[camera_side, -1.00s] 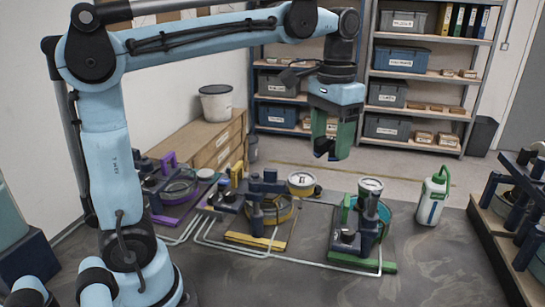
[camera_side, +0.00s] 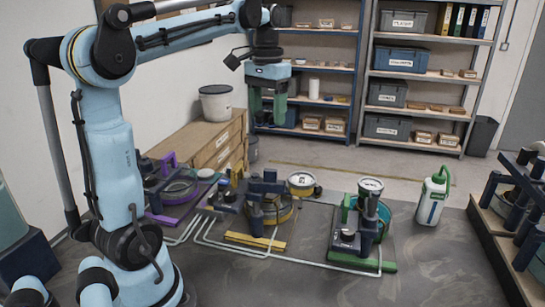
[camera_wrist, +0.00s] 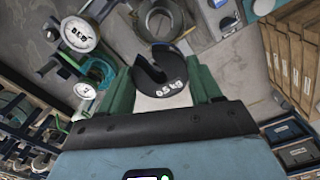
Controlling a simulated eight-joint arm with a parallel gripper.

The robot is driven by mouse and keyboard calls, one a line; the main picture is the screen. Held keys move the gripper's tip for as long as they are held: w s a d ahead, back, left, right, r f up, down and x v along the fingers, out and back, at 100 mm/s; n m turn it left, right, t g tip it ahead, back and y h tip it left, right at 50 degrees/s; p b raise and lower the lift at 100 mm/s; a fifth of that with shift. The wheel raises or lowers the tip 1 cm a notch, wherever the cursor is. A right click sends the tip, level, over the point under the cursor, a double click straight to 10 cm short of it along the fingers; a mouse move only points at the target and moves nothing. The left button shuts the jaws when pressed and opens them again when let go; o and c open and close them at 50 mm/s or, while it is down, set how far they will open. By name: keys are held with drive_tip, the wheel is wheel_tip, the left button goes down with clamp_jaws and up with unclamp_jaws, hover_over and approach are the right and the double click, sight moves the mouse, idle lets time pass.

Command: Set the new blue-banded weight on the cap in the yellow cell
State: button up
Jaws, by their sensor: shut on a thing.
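My gripper (camera_side: 267,112) hangs in the air above and behind the yellow cell (camera_side: 258,240), fingers pointing down. In the wrist view its green fingers (camera_wrist: 163,92) are shut on a dark slotted weight (camera_wrist: 158,66) with a white label. The yellow cell has a yellow base, a yellow ring, dark blue posts and a round gauge (camera_side: 301,180). Its cap cannot be told apart from the posts. The held weight is well clear of the cell.
The purple cell (camera_side: 165,217) stands to the left and the green cell (camera_side: 375,267) to the right. A white bottle (camera_side: 432,200) stands beyond the green cell. Shelves (camera_side: 345,60) and a wooden cabinet (camera_side: 212,145) are behind. Pale hoses run along the table front.

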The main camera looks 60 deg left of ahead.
drive_tip(key=shift+f, duration=9.3)
drive_tip(key=shift+d+f, duration=0.1)
drive_tip(key=shift+f, duration=0.1)
drive_tip(key=o, duration=1.6)
drive_tip(key=shift+c, duration=0.2)
drive_tip(key=shift+r, duration=0.1)
wheel_tip(320, 180, up, 12)
drive_tip(key=shift+f, duration=6.1)
